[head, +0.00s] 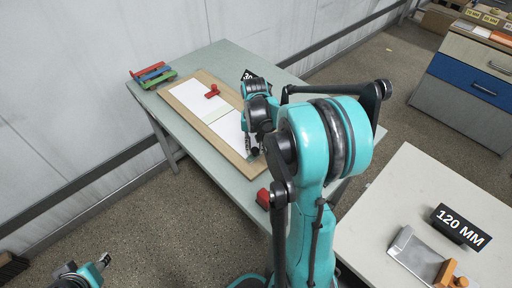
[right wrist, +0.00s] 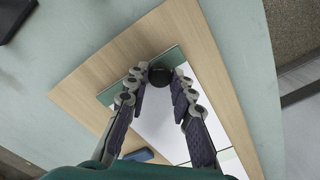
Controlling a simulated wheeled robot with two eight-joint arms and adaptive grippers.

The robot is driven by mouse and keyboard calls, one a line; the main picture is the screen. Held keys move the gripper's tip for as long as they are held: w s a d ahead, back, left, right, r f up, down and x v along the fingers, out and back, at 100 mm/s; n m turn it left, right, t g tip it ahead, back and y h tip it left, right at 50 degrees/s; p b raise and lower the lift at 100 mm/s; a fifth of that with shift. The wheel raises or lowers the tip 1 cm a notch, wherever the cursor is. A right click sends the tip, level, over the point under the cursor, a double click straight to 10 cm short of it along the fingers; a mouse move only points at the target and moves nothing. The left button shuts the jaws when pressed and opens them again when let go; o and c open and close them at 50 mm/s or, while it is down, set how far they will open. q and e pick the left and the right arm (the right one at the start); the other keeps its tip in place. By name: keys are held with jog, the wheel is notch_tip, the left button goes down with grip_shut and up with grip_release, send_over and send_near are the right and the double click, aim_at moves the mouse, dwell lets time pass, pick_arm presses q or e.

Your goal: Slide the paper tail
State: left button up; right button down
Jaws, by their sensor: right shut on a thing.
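A white paper (head: 222,122) lies on a wooden board (head: 188,106); in the right wrist view the paper (right wrist: 165,130) shows between my fingers. My right gripper (right wrist: 161,80) is shut on a black round knob (right wrist: 161,72) at one end of the paper, above a green edge piece (right wrist: 172,57). In the head view the right gripper (head: 251,148) is partly hidden by my arm. My left gripper (head: 104,261) is low at the left, away from the table; its jaw state is unclear.
A red piece (head: 212,91) sits on the paper. Red, green and blue bars (head: 153,73) lie at the table's back left corner. Another red object (head: 263,198) is at the near edge. A second table (head: 400,200) at right bears a 120 MM block (head: 461,227) and a metal tool.

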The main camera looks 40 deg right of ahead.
jog(key=w, duration=0.3)
jog(key=shift+w+a, duration=0.15)
jog(key=shift+w, duration=0.05)
jog(key=c, duration=1.5)
grip_release()
jog(key=shift+c, duration=0.2)
jog(key=shift+o, duration=1.2)
jog(key=shift+w, duration=0.1)
notch_tip(320, 180, up, 12)
